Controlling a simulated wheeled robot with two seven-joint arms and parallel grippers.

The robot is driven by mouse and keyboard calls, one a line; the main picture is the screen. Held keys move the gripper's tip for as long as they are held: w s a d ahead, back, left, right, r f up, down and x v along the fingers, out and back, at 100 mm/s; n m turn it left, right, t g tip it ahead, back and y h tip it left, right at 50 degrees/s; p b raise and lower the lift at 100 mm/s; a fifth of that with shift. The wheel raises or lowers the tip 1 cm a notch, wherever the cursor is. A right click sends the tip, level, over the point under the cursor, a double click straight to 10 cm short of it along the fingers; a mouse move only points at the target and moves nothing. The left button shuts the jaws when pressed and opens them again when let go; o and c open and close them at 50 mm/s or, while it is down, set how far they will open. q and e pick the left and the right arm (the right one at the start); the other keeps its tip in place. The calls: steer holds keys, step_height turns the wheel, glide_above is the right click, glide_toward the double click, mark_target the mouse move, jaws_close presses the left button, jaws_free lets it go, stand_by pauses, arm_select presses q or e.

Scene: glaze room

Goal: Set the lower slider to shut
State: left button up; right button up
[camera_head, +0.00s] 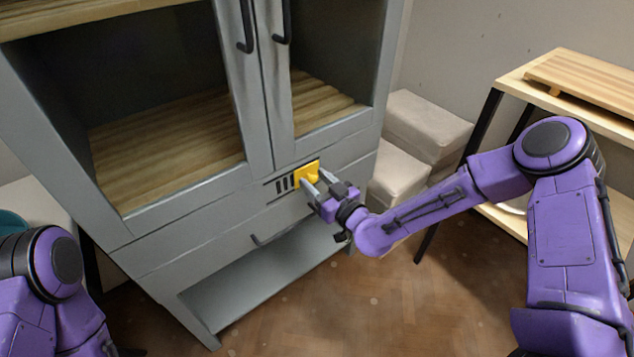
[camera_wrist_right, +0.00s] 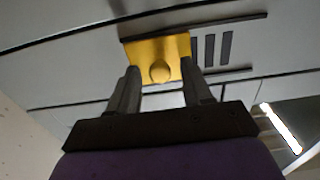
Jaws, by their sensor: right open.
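The slider is a yellow plate (camera_head: 307,173) with a round knob, set on the grey front panel of the cabinet (camera_head: 190,194) below its doors. Dark vent slots (camera_head: 284,184) show just left of the plate in the head view. In the right wrist view the yellow plate (camera_wrist_right: 157,50) and its knob fill the upper middle, with the slots (camera_wrist_right: 211,50) to its right. My right gripper (camera_head: 322,185) is open at the plate, its fingers (camera_wrist_right: 161,83) on either side of the knob. I cannot tell whether they touch it. My left gripper is not in view; only my left arm shows.
The cabinet doors with black handles (camera_head: 282,22) stand above the slider. A dark drawer handle (camera_head: 270,235) and an open lower shelf (camera_head: 265,275) are below. Pale blocks (camera_head: 428,125) are stacked right of the cabinet, and a wooden-topped table (camera_head: 570,85) stands further right.

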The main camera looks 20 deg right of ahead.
jaws_close()
steer(key=a, duration=0.2)
steer(key=s+a+b, duration=0.1)
steer(key=a, duration=0.1)
steer(key=s+a, duration=0.1)
steer(key=shift+a+f, duration=0.1)
steer(key=shift+a, duration=0.3)
steer(key=shift+s+a, duration=0.25)
steer(key=shift+a, duration=0.15)
jaws_free()
steer(key=shift+a, duration=0.1)
